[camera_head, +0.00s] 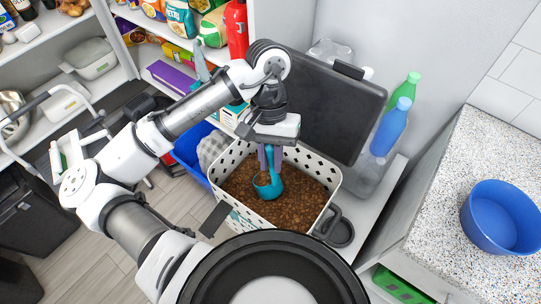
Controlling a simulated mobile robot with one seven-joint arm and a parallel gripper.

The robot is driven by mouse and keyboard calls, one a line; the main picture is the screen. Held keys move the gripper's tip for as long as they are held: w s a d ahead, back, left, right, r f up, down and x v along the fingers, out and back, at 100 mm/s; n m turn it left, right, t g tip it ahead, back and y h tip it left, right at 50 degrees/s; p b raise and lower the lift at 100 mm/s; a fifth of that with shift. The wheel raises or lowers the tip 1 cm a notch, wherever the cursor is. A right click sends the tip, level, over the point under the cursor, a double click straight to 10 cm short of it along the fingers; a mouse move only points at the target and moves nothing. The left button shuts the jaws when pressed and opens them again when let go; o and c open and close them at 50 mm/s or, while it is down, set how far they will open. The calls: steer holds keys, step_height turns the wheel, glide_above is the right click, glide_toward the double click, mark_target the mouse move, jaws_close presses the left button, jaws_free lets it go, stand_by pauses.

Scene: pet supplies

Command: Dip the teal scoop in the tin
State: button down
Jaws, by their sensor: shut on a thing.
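The tin (331,206) is a white, squarish container with dark spots around its rim, filled with brown kibble. The teal scoop (270,188) is upright inside the tin, its bowl down at the kibble surface, left of the middle. Whether the bowl is sunk into the kibble is hard to tell. My gripper (268,157) points down over the back of the tin and is shut on the scoop's handle. My fingers hide part of the handle, and my arm passes over the left side.
A dark grey panel (330,108) stands behind the tin. Green and blue bottles (390,128) are to its right. A blue bowl (501,217) sits on the speckled counter (450,190). A blue bin (190,153) is left of the tin. Stocked shelves (110,62) line the back left.

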steer(key=shift+s+d+r+p, duration=0.1)
steer(key=shift+r+p, duration=2.6)
steer(key=shift+r, duration=0.55)
steer(key=s+d+r+t+y+b, duration=0.1)
steer(key=s+d+r+t+y, duration=0.2)
steer(key=s+d+r+t, duration=0.1)
steer(key=shift+s+d+r+n+y, duration=0.35)
steer(key=shift+s+d+r, duration=0.55)
steer(key=shift+s, duration=0.4)
